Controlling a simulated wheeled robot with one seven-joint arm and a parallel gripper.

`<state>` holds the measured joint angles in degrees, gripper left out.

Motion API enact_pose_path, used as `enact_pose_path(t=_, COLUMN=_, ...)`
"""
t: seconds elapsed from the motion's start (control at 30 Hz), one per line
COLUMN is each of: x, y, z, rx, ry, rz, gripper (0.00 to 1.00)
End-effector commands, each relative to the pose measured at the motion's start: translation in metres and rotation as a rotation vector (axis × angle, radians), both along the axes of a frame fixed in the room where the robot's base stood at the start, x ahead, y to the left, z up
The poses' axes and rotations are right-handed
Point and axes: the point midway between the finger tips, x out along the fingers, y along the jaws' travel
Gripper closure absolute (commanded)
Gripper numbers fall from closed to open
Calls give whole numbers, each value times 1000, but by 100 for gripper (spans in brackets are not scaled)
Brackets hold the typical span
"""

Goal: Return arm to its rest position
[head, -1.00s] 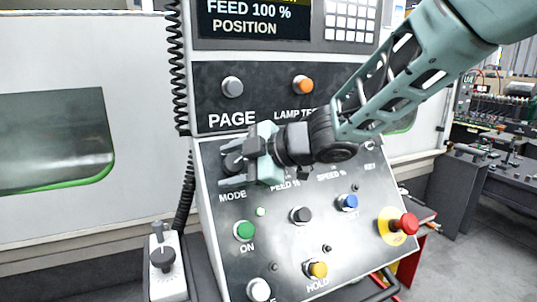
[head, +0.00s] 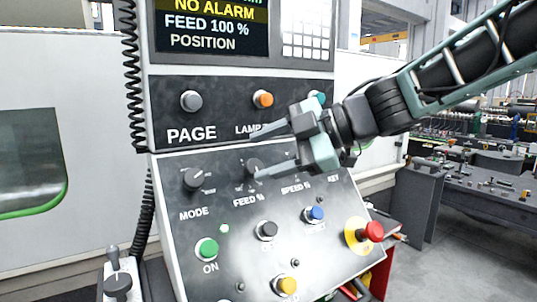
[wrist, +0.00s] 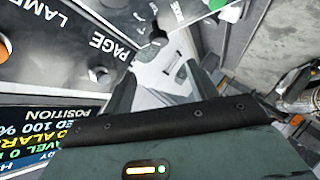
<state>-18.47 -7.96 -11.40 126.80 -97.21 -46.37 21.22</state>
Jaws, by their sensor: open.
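My gripper (head: 264,154) is open and empty in front of the control panel in the head view, with its two fingers pointing left, apart from each other. My arm reaches in from the upper right. The gripper hides part of the panel around the lamp test label and the area right of the feed knob (head: 254,167). The mode knob (head: 197,179) is visible to the left of the fingers. In the wrist view, a gripper finger (wrist: 172,72) shows before the tilted panel, with the PAGE label beside it.
The panel carries a grey PAGE button (head: 191,101), an orange button (head: 263,99), a green ON button (head: 206,249) and a red emergency button (head: 371,232). The screen (head: 212,28) reads NO ALARM. A coiled cable (head: 131,75) hangs at left. Machinery (head: 475,180) stands at right.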

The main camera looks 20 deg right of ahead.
Motion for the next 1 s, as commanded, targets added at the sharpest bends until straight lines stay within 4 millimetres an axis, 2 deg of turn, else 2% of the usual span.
enact_pose_path(t=0.27, x=1, y=-1, z=0, rx=3, ry=2, rz=-8, gripper=42)
enact_pose_path(t=0.37, x=10, y=-7, z=-4, rx=24, ry=13, rz=-73, gripper=42)
enact_pose_path(t=0.47, x=30, y=-24, z=-14, rx=67, ry=43, rz=-228, gripper=42)
enact_pose_path(t=0.6, x=57, y=-72, z=-48, rx=121, ry=149, rz=-560, gripper=42)
enact_pose_path(t=0.73, x=58, y=-124, z=-96, rx=136, ry=308, rz=-876, gripper=42)
enact_pose_path(t=0.8, x=47, y=-149, z=-126, rx=132, ry=419, rz=-1036, gripper=42)
enact_pose_path(t=0.9, x=21, y=-176, z=-166, rx=120, ry=587, rz=-1230, gripper=42)
enact_pose_path(t=1.0, x=-10, y=-191, z=-198, rx=104, ry=751, rz=-1378, gripper=42)
